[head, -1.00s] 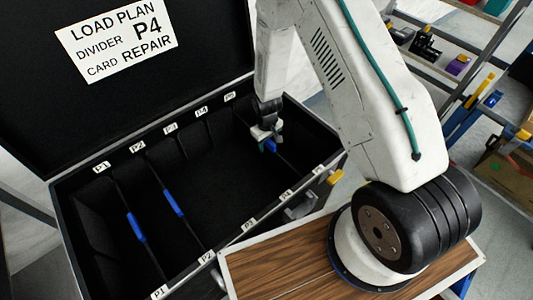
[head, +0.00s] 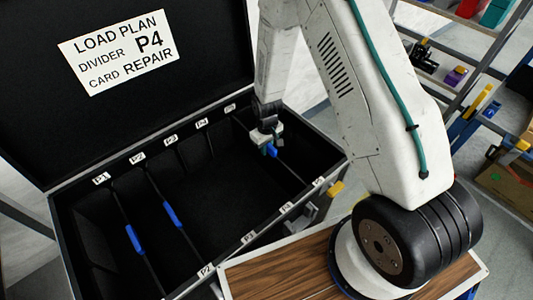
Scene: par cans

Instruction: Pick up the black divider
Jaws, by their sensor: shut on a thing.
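The open black case (head: 75,236) has slots labelled P1 to P5 along its back and front edges. A black divider (head: 292,172) with a blue grip (head: 272,151) runs across the right end, near the P5 labels. My gripper (head: 267,140) reaches down from above and is shut on this divider at its blue grip. The divider's lower part is lost in the dark interior, so I cannot tell whether it sits in its slot. Two other dividers with blue grips (head: 134,238) (head: 172,213) stand at P1 and P2.
The lid's card (head: 118,50) reads "Load plan, divider P4, card repair". The P3 and P4 slots look empty. My arm stands above the wooden top (head: 290,272) in front of the case. A shelf with small parts (head: 455,76) is at the right.

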